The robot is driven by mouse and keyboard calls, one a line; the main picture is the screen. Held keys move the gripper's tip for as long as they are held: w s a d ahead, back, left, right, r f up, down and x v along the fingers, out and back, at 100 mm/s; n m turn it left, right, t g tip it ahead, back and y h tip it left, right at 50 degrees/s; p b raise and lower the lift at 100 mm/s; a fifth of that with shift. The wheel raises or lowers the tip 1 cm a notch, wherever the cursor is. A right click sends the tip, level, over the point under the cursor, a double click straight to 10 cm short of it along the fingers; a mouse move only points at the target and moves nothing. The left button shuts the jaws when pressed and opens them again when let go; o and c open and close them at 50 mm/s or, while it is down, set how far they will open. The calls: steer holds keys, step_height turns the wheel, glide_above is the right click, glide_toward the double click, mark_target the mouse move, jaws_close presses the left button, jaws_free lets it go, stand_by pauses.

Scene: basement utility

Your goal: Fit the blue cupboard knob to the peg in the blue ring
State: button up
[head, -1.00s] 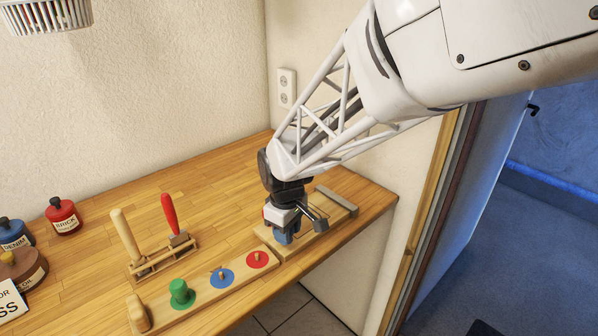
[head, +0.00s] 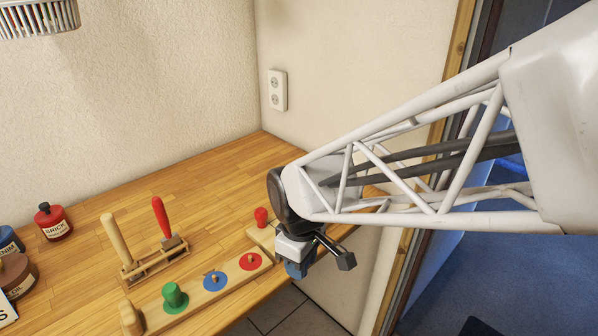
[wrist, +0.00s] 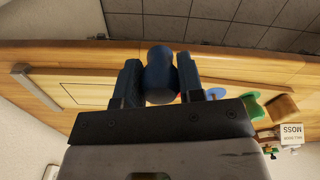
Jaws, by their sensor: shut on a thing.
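My gripper (head: 297,268) is shut on the blue cupboard knob (wrist: 160,76), which sits between the two fingers in the wrist view. In the head view the knob is mostly hidden by the fingers. They are near the table's front edge, right of the peg board (head: 190,307). The blue ring (head: 206,283) is on the board with a bare wooden peg (head: 214,279) standing in it. The knob is apart from that peg.
A green knob (head: 174,297) stands on the board left of the blue ring. The red ring (head: 256,265) to its right has a bare peg. A red knob (head: 261,215) stands behind the gripper. A rack with two handled tools (head: 153,262) and jars (head: 53,222) stand further left.

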steer(key=shift+s+d+r, duration=0.1)
steer(key=shift+s+d, duration=0.3)
steer(key=shift+s, duration=0.45)
steer(key=shift+s+d+r, duration=0.1)
steer(key=shift+s+d, duration=0.3)
steer(key=shift+s, duration=0.45)
steer(key=shift+a, duration=0.15)
step_height(320, 180, up, 3)
glide_above(214, 276)
steer(key=shift+f+m, duration=0.1)
steer(key=shift+m, duration=0.3)
stand_by(0.9)
steer(key=shift+f, duration=0.15)
stand_by(0.4)
steer(key=shift+f, duration=2.25)
steer(key=shift+f, duration=0.8)
